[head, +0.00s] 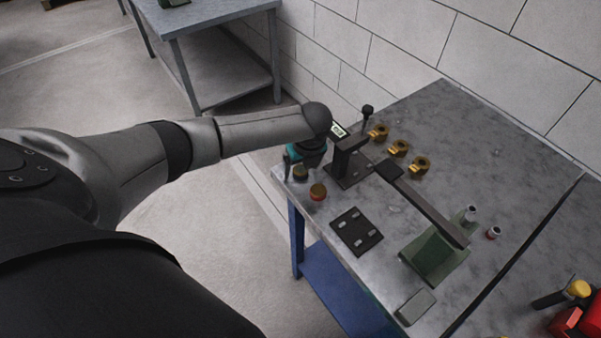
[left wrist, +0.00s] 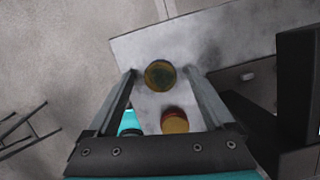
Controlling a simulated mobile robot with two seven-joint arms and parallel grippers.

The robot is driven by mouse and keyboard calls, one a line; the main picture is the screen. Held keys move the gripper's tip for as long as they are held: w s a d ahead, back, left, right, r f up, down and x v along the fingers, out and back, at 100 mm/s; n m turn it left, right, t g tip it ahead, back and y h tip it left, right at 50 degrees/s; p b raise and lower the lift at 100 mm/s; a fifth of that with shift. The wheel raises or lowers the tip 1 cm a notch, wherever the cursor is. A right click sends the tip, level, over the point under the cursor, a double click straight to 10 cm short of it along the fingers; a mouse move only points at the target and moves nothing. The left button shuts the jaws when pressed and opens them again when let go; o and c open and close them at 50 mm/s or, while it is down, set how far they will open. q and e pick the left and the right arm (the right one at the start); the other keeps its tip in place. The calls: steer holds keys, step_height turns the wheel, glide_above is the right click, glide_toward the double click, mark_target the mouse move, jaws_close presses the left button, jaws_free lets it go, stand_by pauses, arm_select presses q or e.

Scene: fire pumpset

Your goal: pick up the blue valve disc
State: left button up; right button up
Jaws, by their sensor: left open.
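A round disc with a dull brass top and a dark bluish rim (head: 300,173) lies near the table's left corner. It seems to be the blue valve disc, though its colour is hard to tell. In the left wrist view the disc (left wrist: 160,75) shows between the fingertips, apart from both. My left gripper (head: 304,163) is open and empty, above the disc and pointing down. A similar disc with a red rim (head: 318,192) lies beside it; it also shows in the left wrist view (left wrist: 174,121). My right gripper is not in view.
A dark stand (head: 349,158) with a long bar rises close to the right of my left gripper. Several brass fittings (head: 398,148) stand behind it. A black plate (head: 356,231) and a green block (head: 434,254) lie further right. A cyan patch (left wrist: 130,122) beside one finger is unclear.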

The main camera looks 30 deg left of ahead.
arm_select(q)
steer(key=shift+f, duration=0.15)
jaws_close()
stand_by(0.6)
